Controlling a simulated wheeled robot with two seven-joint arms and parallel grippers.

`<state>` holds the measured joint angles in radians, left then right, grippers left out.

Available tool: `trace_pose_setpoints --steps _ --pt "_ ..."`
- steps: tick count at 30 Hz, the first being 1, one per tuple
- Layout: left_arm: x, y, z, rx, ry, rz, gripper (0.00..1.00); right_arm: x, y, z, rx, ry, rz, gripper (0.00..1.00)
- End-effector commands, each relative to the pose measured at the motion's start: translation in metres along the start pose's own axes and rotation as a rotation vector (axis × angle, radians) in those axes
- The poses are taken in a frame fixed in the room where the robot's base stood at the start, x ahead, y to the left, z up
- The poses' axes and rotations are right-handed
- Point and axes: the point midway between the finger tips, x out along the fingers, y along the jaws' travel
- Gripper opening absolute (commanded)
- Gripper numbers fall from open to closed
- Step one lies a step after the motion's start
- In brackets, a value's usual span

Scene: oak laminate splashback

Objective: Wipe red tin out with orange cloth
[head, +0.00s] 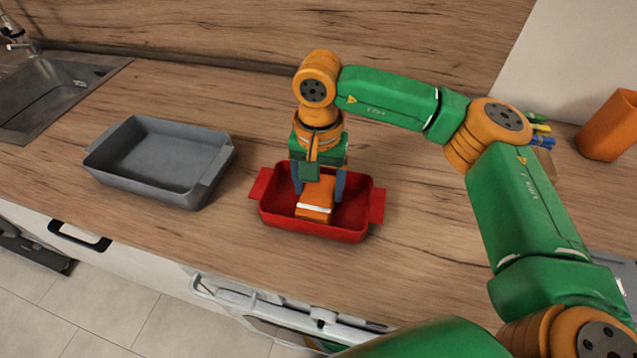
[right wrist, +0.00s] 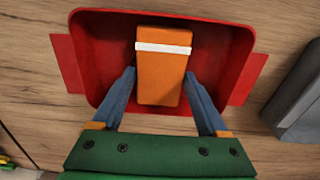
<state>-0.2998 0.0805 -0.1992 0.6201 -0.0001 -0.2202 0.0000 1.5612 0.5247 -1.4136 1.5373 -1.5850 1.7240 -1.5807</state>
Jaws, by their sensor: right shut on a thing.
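The red tin (head: 353,229) stands on the worktop in the middle of the head view, and its wall shows in the right wrist view (right wrist: 90,60). The orange cloth (head: 314,203) is a folded block with a white band, inside the tin; it also shows in the right wrist view (right wrist: 162,75). My right gripper (head: 320,190) reaches down into the tin from above, its blue fingers on either side of the cloth, shut on it. In the right wrist view its fingertips (right wrist: 160,78) flank the cloth. My left gripper is not in view.
A grey tin (head: 150,185) stands left of the red tin. A sink (head: 45,95) is at the far left. An orange cup (head: 610,125) and several coloured pens (head: 541,129) are at the right. Bare worktop (head: 430,210) lies right of the red tin.

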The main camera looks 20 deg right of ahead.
Motion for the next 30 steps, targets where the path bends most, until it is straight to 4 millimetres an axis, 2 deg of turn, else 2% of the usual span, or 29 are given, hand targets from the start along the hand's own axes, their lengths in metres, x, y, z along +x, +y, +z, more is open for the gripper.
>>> trace_pose_setpoints --steps 17,30 --pt "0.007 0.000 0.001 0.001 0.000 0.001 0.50 0.007 -0.001 0.000 0.000 0.000 0.000 0.32" --pt "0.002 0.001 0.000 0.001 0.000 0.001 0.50 0.005 -0.024 0.000 0.000 0.000 0.000 0.32"
